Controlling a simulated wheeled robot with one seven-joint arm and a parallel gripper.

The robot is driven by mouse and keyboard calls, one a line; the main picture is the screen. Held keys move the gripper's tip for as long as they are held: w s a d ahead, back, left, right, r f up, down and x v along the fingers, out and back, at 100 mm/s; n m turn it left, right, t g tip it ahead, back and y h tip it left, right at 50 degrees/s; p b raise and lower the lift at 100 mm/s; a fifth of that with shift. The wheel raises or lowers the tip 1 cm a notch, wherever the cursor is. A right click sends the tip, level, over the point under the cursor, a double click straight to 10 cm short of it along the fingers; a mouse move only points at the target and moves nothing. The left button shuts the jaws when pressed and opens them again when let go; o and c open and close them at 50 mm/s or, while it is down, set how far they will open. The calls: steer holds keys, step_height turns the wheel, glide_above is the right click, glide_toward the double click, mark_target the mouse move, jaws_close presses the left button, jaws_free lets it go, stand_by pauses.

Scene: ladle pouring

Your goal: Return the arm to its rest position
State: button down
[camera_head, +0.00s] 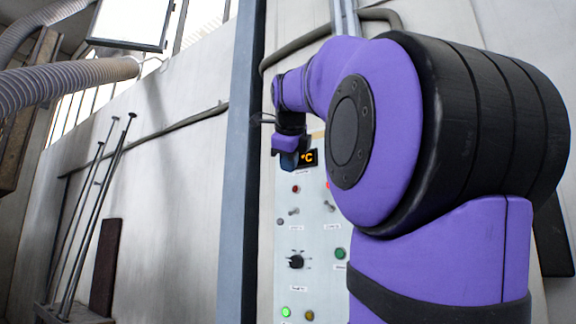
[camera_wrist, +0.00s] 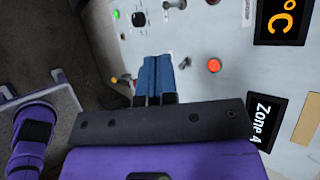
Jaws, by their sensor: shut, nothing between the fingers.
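My gripper (camera_wrist: 154,78) shows in the wrist view with its two blue fingers side by side, closed together and holding nothing. In the head view my gripper (camera_head: 290,161) is small, at the far end of my purple and black arm, in front of the upper part of a control panel. My arm is raised and stretched forward. It hides much of the panel's right side in the head view.
The grey control panel (camera_head: 310,245) has lamps, switches, a dark knob (camera_head: 296,262) and a display reading °C (camera_head: 309,157). Long rods (camera_head: 95,215) lean on the left wall.

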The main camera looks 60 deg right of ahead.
stand_by(0.3)
steer(key=w+a+f+n+y, duration=0.1)
steer(key=a+f+n+y, duration=0.2)
steer(key=a+f+n, duration=0.6)
steer(key=w+a+f+n+y, duration=0.2)
steer(key=a+f+n, duration=0.6)
steer(key=f, duration=0.4)
steer(key=s+a+f+n+y, duration=0.1)
steer(key=s+a+f+n, duration=0.2)
steer(key=f+n, duration=0.2)
steer(key=s+a+f+n+y, duration=0.1)
steer(key=s+a+f+n, duration=0.1)
steer(key=a+f+n, duration=0.2)
steer(key=s+a+f+n+g+y, duration=0.1)
steer(key=s+a+f+n, duration=0.2)
steer(key=f+n, duration=0.4)
step_height(320, 180, down, 5)
steer(key=shift+s+a+r+n, duration=0.15)
steer(key=shift+s+a+n, duration=0.1)
steer(key=shift+s+n, duration=0.1)
